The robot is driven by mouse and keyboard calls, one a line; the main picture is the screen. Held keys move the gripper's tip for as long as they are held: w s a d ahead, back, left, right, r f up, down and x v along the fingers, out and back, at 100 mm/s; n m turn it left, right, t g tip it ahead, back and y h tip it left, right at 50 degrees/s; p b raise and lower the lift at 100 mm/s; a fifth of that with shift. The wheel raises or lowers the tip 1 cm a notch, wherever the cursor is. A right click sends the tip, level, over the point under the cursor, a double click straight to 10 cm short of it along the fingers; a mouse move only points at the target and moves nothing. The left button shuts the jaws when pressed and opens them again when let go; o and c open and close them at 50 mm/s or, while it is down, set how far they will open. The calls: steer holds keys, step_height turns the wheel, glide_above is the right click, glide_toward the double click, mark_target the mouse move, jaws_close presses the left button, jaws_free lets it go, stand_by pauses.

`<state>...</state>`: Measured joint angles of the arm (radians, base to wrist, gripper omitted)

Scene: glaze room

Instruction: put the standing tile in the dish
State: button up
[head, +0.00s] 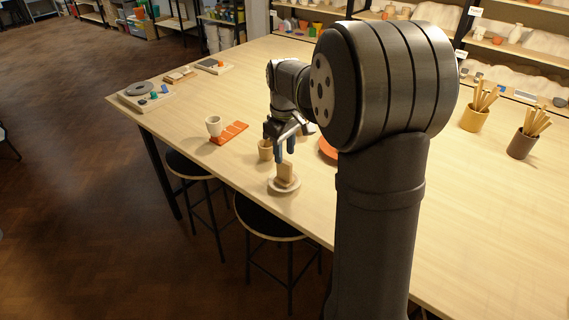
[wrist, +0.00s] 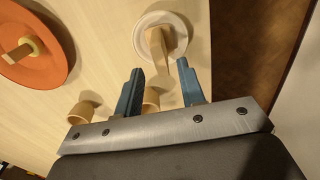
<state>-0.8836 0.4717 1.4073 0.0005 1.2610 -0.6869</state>
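The tile (head: 286,172) is a tan slab that stands, leaning a little, in the pale round dish (head: 284,188). In the wrist view the tile (wrist: 184,76) reaches from the dish (wrist: 142,37) toward my fingers, close to the right one. My gripper (head: 285,152) is just above the tile in the head view, its two blue fingers pointing down. In the wrist view my gripper (wrist: 160,88) is open, with a clear gap between the fingers. The tile's contact with the dish floor is partly hidden.
A small tan cup (head: 265,151) stands close beside my gripper. An orange plate (head: 327,148) is partly behind my arm; the wrist view shows a tan piece (wrist: 20,50) on it. A pale cup (head: 214,125) stands by orange tiles (head: 231,132). The dish is near the table's front edge.

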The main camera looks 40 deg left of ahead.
mark_target(284, 161)
step_height(284, 161, up, 6)
steer(key=shift+f, duration=0.25)
steer(key=shift+f, duration=0.1)
step_height(284, 161, down, 12)
steer(key=shift+f, duration=0.2)
step_height(284, 161, up, 3)
steer(key=shift+f, duration=0.15)
steer(key=shift+r, duration=0.8)
